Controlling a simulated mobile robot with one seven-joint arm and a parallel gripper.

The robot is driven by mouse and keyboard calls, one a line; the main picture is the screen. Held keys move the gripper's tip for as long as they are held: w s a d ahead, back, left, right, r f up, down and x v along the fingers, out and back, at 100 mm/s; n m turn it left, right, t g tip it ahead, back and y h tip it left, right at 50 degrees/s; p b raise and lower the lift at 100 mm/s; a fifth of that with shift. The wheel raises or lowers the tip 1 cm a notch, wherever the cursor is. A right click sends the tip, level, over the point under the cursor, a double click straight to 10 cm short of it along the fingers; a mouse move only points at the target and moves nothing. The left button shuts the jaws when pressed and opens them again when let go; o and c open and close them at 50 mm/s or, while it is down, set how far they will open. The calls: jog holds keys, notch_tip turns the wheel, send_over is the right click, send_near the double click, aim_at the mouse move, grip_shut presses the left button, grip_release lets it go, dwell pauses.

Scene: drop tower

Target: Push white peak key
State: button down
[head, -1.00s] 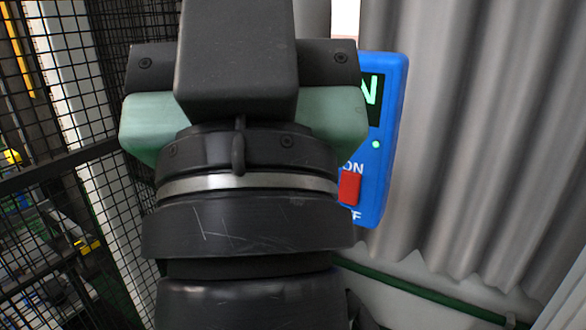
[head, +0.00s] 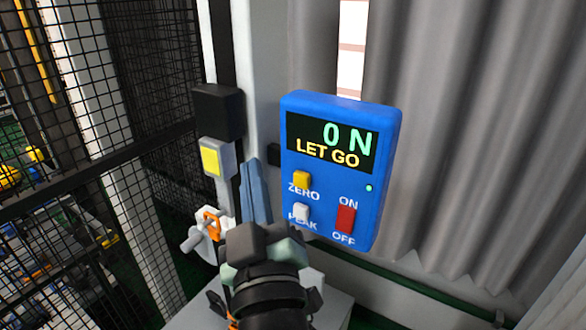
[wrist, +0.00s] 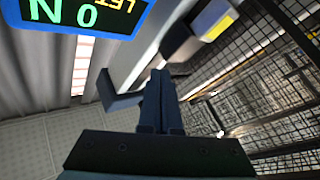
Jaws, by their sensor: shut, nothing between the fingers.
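The blue force meter box (head: 335,170) faces me, with its display reading "0 N" and "LET GO" in yellow. The white peak key (head: 301,212) is at its lower left, above the partly covered word PEAK. The yellow zero key (head: 301,180) is above it and the red on/off switch (head: 345,219) is to its right. My gripper (head: 254,165) is shut and empty, left of the box and apart from the white key in the head view. In the wrist view the shut fingers (wrist: 159,90) point past the box (wrist: 75,12), whose display is upside down and cut off.
A grey box with a yellow face (head: 212,158) and a black box (head: 217,112) are on the post at left. An orange-and-white clamp-like part (head: 208,228) is below them. Black mesh fencing (head: 100,130) fills the left. A grey curtain (head: 480,130) hangs at right.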

aim_at(301, 211)
notch_tip(301, 211, down, 14)
jog(key=s+n+g+p, duration=0.2)
jog(key=n+g+p, duration=0.2)
jog(key=p, duration=0.1)
jog(key=shift+r, duration=0.1)
jog(key=w+d+b, duration=0.3)
jog(key=w+d, duration=0.2)
jog(key=w, duration=0.2)
jog(key=shift+b, duration=0.35)
jog(key=shift+w+d, duration=0.15)
dwell(1.4)
jog(key=shift+w+d+b, duration=0.15)
jog(key=shift+w+b, duration=0.1)
jog(key=shift+b, duration=0.25)
